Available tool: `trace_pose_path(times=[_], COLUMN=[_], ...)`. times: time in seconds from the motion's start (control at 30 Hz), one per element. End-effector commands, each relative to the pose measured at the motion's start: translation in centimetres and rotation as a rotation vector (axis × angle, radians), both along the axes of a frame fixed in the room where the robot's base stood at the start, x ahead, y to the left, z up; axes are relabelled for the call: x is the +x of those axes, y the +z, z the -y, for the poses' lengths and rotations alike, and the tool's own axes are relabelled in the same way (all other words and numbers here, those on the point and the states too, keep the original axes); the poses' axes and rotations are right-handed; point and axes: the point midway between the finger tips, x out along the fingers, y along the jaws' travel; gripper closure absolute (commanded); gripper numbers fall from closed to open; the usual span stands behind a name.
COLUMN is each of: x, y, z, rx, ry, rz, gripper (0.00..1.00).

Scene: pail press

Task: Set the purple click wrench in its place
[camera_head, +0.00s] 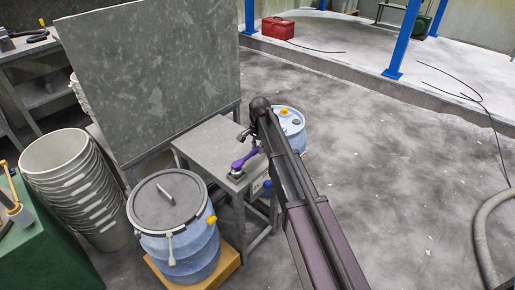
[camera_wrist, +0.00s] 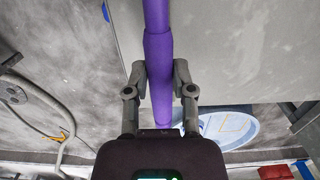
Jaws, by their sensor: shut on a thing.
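The purple click wrench (camera_head: 244,160) is over the right edge of a small grey table (camera_head: 208,143). Its lower end is by a small dark piece (camera_head: 236,174) at the table's front corner; I cannot tell whether it touches. My gripper (camera_head: 255,147) is at the other end of the wrench. In the wrist view the purple handle of the wrench (camera_wrist: 158,50) runs between the two fingers of my gripper (camera_wrist: 160,72), which are shut on it. The wrench's head is out of the wrist view.
A blue pail with a grey lid (camera_head: 172,205) stands in front of the table. Another blue pail (camera_head: 294,128) stands behind my arm. A tall grey panel (camera_head: 150,75) rises behind the table. Stacked white pails (camera_head: 70,175) stand left. The floor (camera_head: 400,160) to the right is mostly clear.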

Motion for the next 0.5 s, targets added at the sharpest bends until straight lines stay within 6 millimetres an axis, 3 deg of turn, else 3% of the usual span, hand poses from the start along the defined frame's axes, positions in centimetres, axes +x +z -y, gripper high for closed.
trace_pose_path(times=[0.5], x=[-0.01], y=[0.67], z=[-0.01], rx=[0.000], ry=[0.000], rz=[0.000], gripper=[1.00])
